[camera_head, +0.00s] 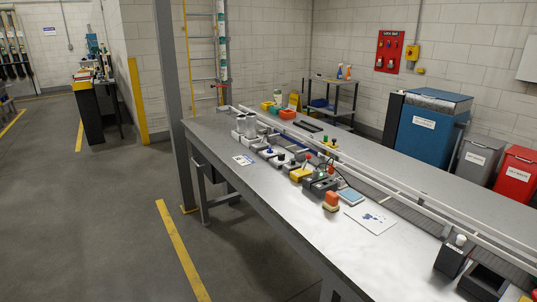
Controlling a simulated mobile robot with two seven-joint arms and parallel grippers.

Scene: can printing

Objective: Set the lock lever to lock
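I cannot single out the lock lever at this size. A row of small control devices stands along the grey workbench (420,262) in the camera_head view. It includes a base with a blue knob (268,150), a base with a dark knob (281,158), a yellow block (299,174) near a small red knob (308,157), and a dark box (319,185) with green and red parts on top. Whether any lever is locked cannot be seen. Neither of my grippers is in view.
An orange-and-yellow piece (331,201), a light blue pad (351,197) and a printed sheet (371,219) lie nearer. A white rail (385,192) runs along the bench. Floor left of the bench is clear.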

